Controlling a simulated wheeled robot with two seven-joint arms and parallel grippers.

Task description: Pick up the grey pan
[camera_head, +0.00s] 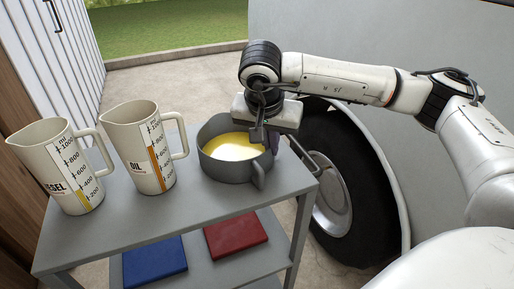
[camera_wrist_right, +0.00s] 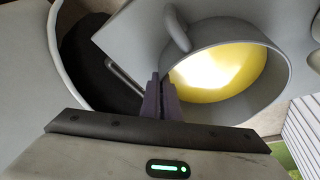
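The grey pan (camera_head: 228,172) sits level at the right end of the cart's top shelf, with yellow liquid (camera_head: 233,147) inside. Its short handle (camera_head: 260,177) points toward the front. My right gripper (camera_head: 265,139) reaches down from above at the pan's right side wall. In the right wrist view the fingers (camera_wrist_right: 161,97) are close together at the wall of the pan (camera_wrist_right: 262,98), seemingly with the thin rim between them. The exact contact is partly hidden. My left gripper is not in view.
Two measuring jugs, labelled diesel (camera_head: 62,170) and oil (camera_head: 140,150), stand left of the pan on the grey cart (camera_head: 130,215). A blue item (camera_head: 155,262) and a red item (camera_head: 236,235) lie on the lower shelf. A vehicle wheel (camera_head: 335,190) is close on the right.

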